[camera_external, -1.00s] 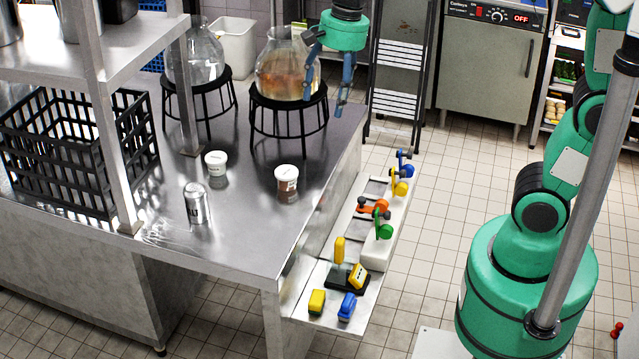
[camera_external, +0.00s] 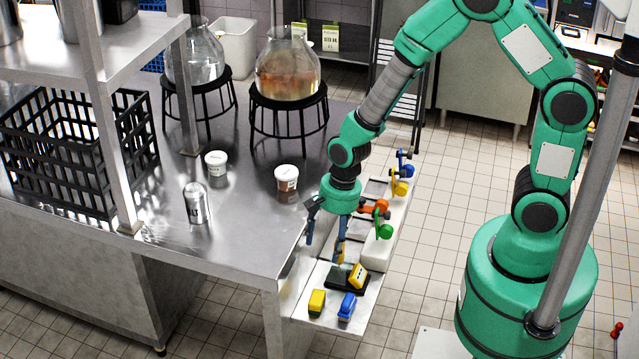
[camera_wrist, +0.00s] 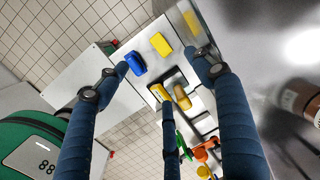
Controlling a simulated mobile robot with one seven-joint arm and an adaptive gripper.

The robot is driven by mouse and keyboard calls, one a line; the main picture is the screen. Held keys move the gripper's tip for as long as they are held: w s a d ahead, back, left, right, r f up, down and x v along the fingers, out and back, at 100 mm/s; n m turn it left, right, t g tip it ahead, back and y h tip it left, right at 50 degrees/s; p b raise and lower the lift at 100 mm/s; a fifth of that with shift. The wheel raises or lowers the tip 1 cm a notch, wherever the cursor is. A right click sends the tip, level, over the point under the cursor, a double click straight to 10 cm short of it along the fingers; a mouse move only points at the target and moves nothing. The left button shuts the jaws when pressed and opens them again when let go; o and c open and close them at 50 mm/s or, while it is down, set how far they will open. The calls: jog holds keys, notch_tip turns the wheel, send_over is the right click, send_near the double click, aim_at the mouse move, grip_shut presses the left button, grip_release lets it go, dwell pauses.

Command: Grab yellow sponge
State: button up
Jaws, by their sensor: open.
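The yellow sponge (camera_external: 317,301) is a small block lying near the front end of the low side shelf, left of a blue block (camera_external: 347,307). In the wrist view the yellow sponge (camera_wrist: 161,44) shows between the far ends of my fingers, beside the blue block (camera_wrist: 136,63). My gripper (camera_external: 325,245) is open and empty, pointing down. It is above and behind the sponge, over the shelf's inner side, and apart from it. Its fingers also show spread in the wrist view (camera_wrist: 158,65).
A yellow item on a black base (camera_external: 347,279) sits behind the blocks. Orange and green pieces (camera_external: 376,209) stand farther back along the shelf. The steel table (camera_external: 240,235) rises left of the shelf, with a can (camera_external: 197,203) and tubs (camera_external: 286,178) on it.

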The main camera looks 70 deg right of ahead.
notch_tip(320, 180, down, 7)
dwell(0.4)
jog(key=b, duration=0.3)
send_over(321, 297)
jog(key=shift+s+d+f, duration=0.15)
jog(key=shift+f, duration=2)
jog(key=shift+s+d+f, duration=0.1)
jog(key=shift+s+f, duration=0.05)
jog(key=shift+f, duration=1.95)
jog(key=shift+w+a+f+b, duration=0.15)
jog(key=shift+f+b, duration=0.5)
jog(key=shift+f, duration=0.65)
jog(key=shift+w+a+f+b, duration=0.15)
jog(key=shift+f+b, duration=0.45)
jog(key=shift+f, duration=0.65)
jog(key=c, duration=1.1)
